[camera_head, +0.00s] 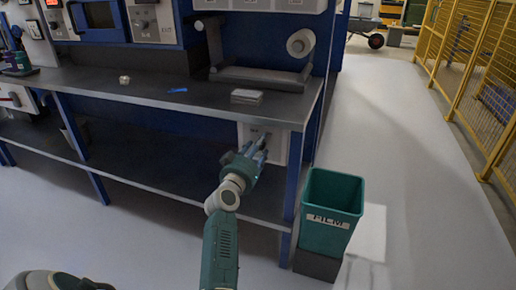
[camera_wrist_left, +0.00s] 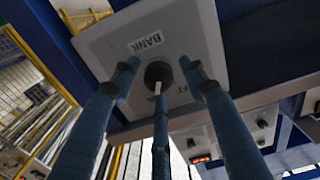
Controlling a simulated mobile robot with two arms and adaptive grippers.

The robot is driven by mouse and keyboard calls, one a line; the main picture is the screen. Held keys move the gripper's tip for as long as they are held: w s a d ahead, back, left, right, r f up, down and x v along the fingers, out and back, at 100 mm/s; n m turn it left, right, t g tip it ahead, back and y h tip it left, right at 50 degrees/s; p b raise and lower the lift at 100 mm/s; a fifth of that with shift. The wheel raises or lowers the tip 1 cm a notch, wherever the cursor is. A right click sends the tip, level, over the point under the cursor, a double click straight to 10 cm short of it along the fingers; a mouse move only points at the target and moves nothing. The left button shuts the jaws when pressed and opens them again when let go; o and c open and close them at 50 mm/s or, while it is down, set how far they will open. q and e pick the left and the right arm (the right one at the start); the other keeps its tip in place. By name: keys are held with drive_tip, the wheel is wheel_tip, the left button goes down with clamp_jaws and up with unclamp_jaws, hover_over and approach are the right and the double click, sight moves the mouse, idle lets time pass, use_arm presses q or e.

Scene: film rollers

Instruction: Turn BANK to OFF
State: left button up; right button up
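The BANK panel (camera_head: 280,147) is a pale box under the bench top at its right end. In the left wrist view the panel (camera_wrist_left: 195,25) carries the BANK label (camera_wrist_left: 145,42) and a dark round knob (camera_wrist_left: 158,73) with a white pointer aimed down in the picture. Letters reading "FF" show partly beside the fingers. My left gripper (camera_head: 260,146) is in front of the panel. In the left wrist view its blue fingers (camera_wrist_left: 159,80) are spread around the knob; I cannot tell whether they touch it. My right gripper is not in view.
A green FILM bin (camera_head: 331,215) stands right of the bench. The lower shelf (camera_head: 150,168) runs below the panel. On the bench top are a roll stand (camera_head: 262,77), a white stack (camera_head: 246,96) and a blue item (camera_head: 177,90). The floor to the right is clear up to a yellow fence (camera_head: 470,60).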

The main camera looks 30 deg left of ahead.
use_arm(q)
drive_tip(key=c, duration=0.8)
drive_tip(key=shift+c, duration=0.2)
drive_tip(key=shift+r+n+p, duration=0.1)
drive_tip(key=shift+n+p, duration=0.2)
drive_tip(key=shift+n, duration=0.1)
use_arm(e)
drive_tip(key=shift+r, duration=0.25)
use_arm(q)
drive_tip(key=shift+a+n+p, duration=0.15)
drive_tip(key=shift+n+p, duration=2.15)
drive_tip(key=shift+n, duration=3.4)
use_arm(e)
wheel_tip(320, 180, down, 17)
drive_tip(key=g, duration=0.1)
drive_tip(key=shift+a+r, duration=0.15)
